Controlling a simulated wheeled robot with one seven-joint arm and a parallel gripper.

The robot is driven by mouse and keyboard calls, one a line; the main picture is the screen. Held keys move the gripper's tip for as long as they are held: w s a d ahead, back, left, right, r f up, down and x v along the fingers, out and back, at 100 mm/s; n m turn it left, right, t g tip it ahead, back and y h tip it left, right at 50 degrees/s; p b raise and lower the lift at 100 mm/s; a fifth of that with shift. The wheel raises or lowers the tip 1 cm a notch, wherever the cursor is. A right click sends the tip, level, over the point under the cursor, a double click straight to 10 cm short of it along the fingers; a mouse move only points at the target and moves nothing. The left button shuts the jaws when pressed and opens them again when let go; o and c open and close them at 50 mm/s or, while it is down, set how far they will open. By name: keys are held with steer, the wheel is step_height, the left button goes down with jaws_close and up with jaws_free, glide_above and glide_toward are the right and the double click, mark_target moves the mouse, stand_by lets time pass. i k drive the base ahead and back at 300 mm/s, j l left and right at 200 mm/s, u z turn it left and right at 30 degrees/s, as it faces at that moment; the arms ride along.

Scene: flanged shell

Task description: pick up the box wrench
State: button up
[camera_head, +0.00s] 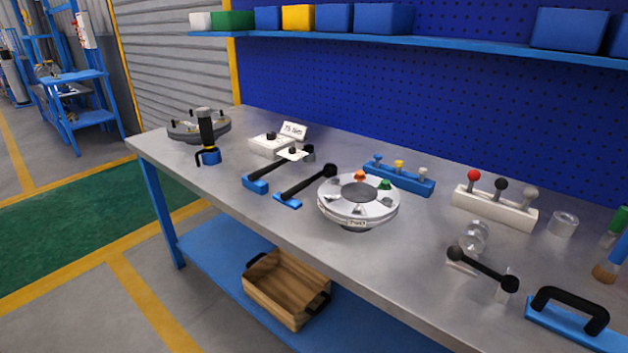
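A dark bar with a round knob-like end on each side (484,268) lies at the right front of the metal workbench (300,238). It looks most like the box wrench, but the ends are too small to show whether they are open rings. Pale or clear supports seem to be under or beside it. Two other dark bars, one nearer (309,183) and one farther (268,170), lean on small blue blocks left of the flanged shell. The round grey flanged shell (345,213) stands mid-bench, with coloured knobs on top. My gripper is not in view.
A clear cylinder (474,236) stands just behind the bar. A blue plate with a black handle (572,318) is to its right. A white block with ball-topped levers (494,208) is behind. Bare bench lies between shell and bar. A wooden crate (274,300) sits on the lower shelf.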

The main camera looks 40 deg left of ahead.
mark_target(311, 182)
steer(key=u, duration=1.7)
